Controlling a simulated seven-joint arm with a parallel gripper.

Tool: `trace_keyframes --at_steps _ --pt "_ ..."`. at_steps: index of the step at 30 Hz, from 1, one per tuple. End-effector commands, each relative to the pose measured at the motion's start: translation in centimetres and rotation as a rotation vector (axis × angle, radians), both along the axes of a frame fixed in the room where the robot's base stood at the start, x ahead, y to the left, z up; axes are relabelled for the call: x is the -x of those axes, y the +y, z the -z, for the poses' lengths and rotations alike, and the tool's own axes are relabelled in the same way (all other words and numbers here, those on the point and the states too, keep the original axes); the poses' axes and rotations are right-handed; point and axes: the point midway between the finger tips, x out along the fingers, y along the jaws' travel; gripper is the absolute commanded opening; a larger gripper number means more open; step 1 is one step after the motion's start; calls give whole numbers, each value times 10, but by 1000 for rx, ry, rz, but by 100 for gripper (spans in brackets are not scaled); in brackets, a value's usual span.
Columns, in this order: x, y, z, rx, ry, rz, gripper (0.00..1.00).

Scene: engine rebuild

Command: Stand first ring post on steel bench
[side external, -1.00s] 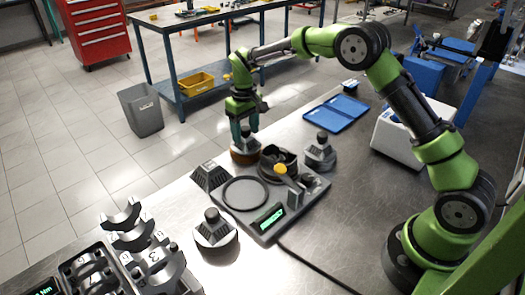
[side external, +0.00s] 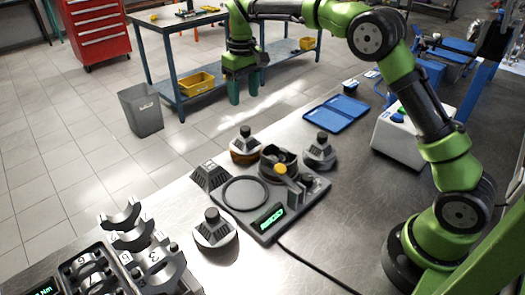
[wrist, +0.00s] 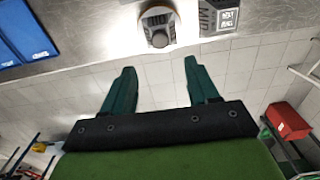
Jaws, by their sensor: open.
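A grey ring post (side external: 244,143) with a dark knob and a brownish band at its base stands upright on the steel bench (side external: 345,220), near the far edge. It also shows in the wrist view (wrist: 157,26), at the top centre. My gripper (side external: 244,93) is open and empty, raised above and beyond this post, apart from it. Its two teal fingers (wrist: 160,75) are spread in the wrist view. Two similar posts stand on the bench, one to the right (side external: 319,153) and one in front (side external: 213,230). Any label telling which is first is not readable.
A grey fixture plate (side external: 312,200) with a round ring, a dark cylinder and a green display lies beside the posts. A dark wedge sign (side external: 208,177) stands at its left. A blue tray (side external: 338,113) lies behind. Bearing-cap racks (side external: 150,262) fill the front left.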

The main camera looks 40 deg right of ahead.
Motion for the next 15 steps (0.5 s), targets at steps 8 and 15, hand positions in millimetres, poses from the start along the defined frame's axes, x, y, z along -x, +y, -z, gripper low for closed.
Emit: trace_keyframes --at_steps 8,15 --pt "52 2 -60 -39 -117 41 59" --pt "143 7 -100 -114 -288 125 59"
